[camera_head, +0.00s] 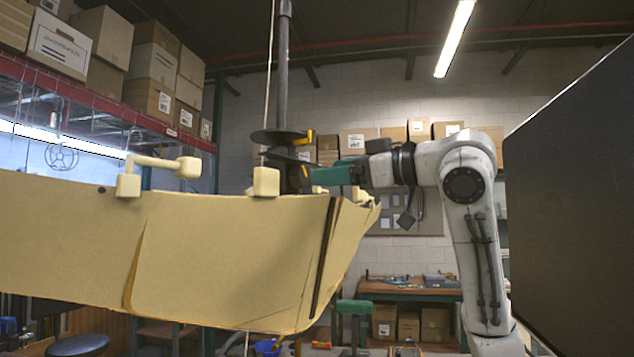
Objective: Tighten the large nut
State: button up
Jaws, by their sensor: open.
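A grey vertical pole (284,60) comes down from the top of the picture into a dark round disc (277,136). Below the disc is a dark, narrower part (292,176), partly hidden behind the shade's edge. I cannot tell for certain which of these dark parts is the large nut. A large tan shade (230,250) fills the lower left. My gripper (318,172) comes in from the right, level with the dark part below the disc. Its green finger reaches close to that part. It is open, and I cannot tell whether it touches.
Cream blocks, one near the pole (264,182), stand on the shade's rim. A thin cord (269,75) hangs beside the pole. A large dark panel (575,190) stands close on the right. A workbench (410,290) and shelved boxes (62,45) are behind.

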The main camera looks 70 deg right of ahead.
aim_at(306, 177)
jog(key=shift+b+v, duration=0.55)
jog(key=shift+v, duration=1.85)
jog(key=w+d+m+p, duration=0.1)
jog(key=w+m, duration=0.1)
jog(key=w, duration=0.1)
jog(key=w+d+m+p, duration=0.1)
jog(key=w+m+p, duration=0.1)
jog(key=w, duration=0.2)
jog(key=w+d+m+p, duration=0.1)
jog(key=w+m, duration=0.1)
jog(key=w, duration=0.1)
jog(key=shift+w+f, duration=0.15)
jog(key=shift+f, duration=0.15)
jog(key=shift+c, duration=0.3)
